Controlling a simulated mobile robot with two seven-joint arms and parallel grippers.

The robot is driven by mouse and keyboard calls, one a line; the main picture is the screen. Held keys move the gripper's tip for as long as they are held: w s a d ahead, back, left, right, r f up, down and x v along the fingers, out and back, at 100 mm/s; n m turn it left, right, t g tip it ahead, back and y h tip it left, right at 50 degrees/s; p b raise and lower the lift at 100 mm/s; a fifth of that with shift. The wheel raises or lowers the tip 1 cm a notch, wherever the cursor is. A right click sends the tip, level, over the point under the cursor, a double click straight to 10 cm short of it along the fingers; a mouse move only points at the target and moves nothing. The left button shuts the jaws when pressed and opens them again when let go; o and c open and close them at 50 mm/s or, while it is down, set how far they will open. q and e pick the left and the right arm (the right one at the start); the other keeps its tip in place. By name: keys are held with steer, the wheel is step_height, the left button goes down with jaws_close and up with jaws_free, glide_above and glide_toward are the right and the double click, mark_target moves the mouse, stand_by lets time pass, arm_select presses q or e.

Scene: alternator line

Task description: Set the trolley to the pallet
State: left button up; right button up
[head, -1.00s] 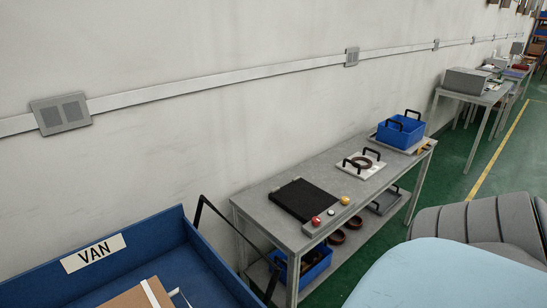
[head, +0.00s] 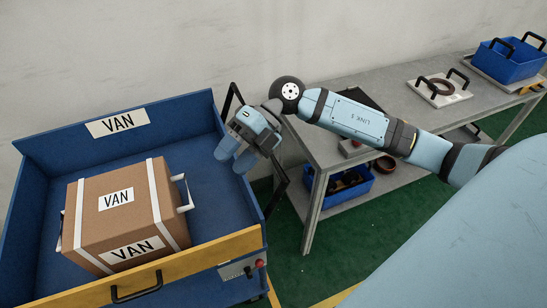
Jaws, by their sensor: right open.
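A blue trolley (head: 225,112) with raised walls and a yellow front edge stands at the left in the head view. It bears a VAN label on its back wall. A black bar handle (head: 280,190) rises at its right end. My right gripper (head: 236,152) is open and empty, over the trolley's right wall and beside the handle; I cannot tell whether it touches either. A brown carton (head: 88,222) with white straps and VAN labels sits in the trolley. No pallet can be made out. My left gripper is not in view.
A grey workbench (head: 385,88) stands along the wall at the right, with a blue crate (head: 508,62) and a white handled plate (head: 437,98) on top. Another blue bin (head: 350,188) is on its lower shelf. Green floor (head: 400,235) shows in front.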

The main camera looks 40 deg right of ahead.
steer(key=w+d+t+h+b, duration=0.1)
steer(key=w+d+h, duration=0.2)
steer(key=d+h, duration=0.55)
steer(key=m+t+h, duration=0.1)
steer(key=m+h, duration=0.1)
glide_toward(274, 155)
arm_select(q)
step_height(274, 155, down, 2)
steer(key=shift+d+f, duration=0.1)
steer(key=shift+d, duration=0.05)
arm_select(e)
steer(key=f, duration=0.3)
steer(key=a+f, duration=0.1)
steer(key=f, duration=0.5)
steer(key=shift+w+a+f, duration=0.15)
steer(key=shift+a+f, duration=0.1)
steer(key=shift+a, duration=0.1)
jaws_close()
